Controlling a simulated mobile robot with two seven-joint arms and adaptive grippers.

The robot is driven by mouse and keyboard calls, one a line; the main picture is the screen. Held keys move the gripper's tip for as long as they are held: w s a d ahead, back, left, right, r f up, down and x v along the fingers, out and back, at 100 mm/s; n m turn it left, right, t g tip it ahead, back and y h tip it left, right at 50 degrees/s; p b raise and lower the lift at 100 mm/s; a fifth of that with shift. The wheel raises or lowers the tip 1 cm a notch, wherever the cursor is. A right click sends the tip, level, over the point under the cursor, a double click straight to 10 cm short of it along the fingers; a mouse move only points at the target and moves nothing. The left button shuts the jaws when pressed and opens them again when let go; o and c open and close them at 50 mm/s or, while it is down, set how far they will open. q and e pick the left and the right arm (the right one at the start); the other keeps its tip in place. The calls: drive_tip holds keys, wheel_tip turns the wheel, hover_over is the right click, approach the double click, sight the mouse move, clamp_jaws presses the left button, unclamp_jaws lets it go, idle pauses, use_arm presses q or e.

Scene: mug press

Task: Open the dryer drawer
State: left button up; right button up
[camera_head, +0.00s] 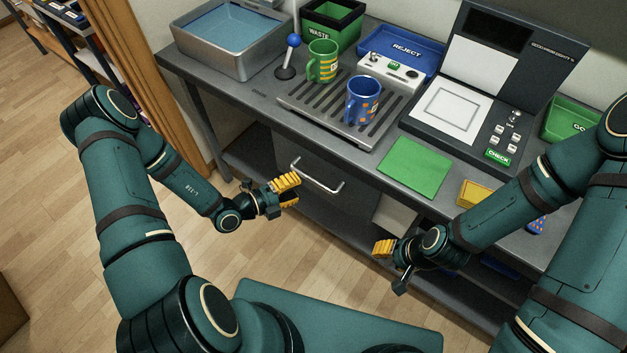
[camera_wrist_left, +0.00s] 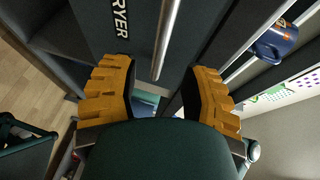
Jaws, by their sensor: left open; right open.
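The dryer drawer (camera_head: 300,158) is a dark grey front under the table, below the slatted rack, and looks shut. Its silver bar handle (camera_head: 318,178) runs along the front. In the left wrist view the drawer front (camera_wrist_left: 100,30) bears white letters ending in "RYER", and the handle (camera_wrist_left: 166,40) lies between the fingers' directions, ahead of them. My left gripper (camera_head: 290,192) is open and empty, just left of and in front of the handle; its yellow fingers also show in the left wrist view (camera_wrist_left: 160,98). My right gripper (camera_head: 390,262) is open, low in front of the table.
On the table stand a slatted rack (camera_head: 300,112) with a green mug (camera_head: 322,66) and a blue mug (camera_head: 352,112), a water basin (camera_head: 180,30), a lever (camera_head: 287,70), a green mat (camera_head: 414,168) and a check machine (camera_head: 440,125). The floor left of the table is free.

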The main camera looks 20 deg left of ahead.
sight(311, 181)
use_arm(q)
drive_tip(key=x, duration=0.6)
drive_tip(key=shift+w+d+b, duration=0.1)
drive_tip(key=shift+d+b, duration=0.05)
drive_tip(key=shift+b, duration=0.2)
clamp_jaws()
